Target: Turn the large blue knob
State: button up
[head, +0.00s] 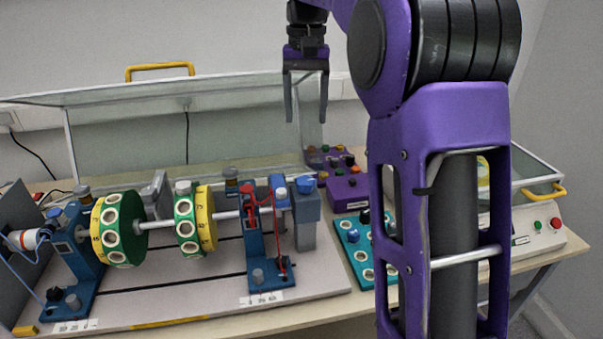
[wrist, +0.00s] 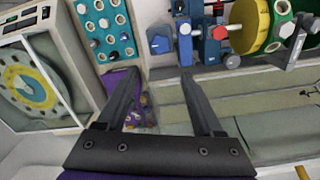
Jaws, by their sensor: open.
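The large blue knob (head: 306,184) sits on top of an upright grey-blue block (head: 306,222) at the right end of the shaft rig. In the wrist view, a blue knob (wrist: 159,43) that looks like the same one shows just beyond and between my fingertips. My gripper (head: 306,118) points down above the knob, with a clear gap between them. Its two fingers are apart and empty; they also show in the wrist view (wrist: 159,74).
The rig carries green-and-yellow discs (head: 119,229) on a shaft. A teal panel (head: 367,262) with knobs and sockets and a purple button box (head: 345,190) stand to the right. A clear cover (head: 230,130) stands raised behind. My arm hides part of the right side.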

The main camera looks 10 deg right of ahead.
aim_at(305, 179)
notch_tip(305, 179, down, 16)
jog(key=b, duration=0.3)
jog(key=shift+r, duration=0.1)
grip_shut()
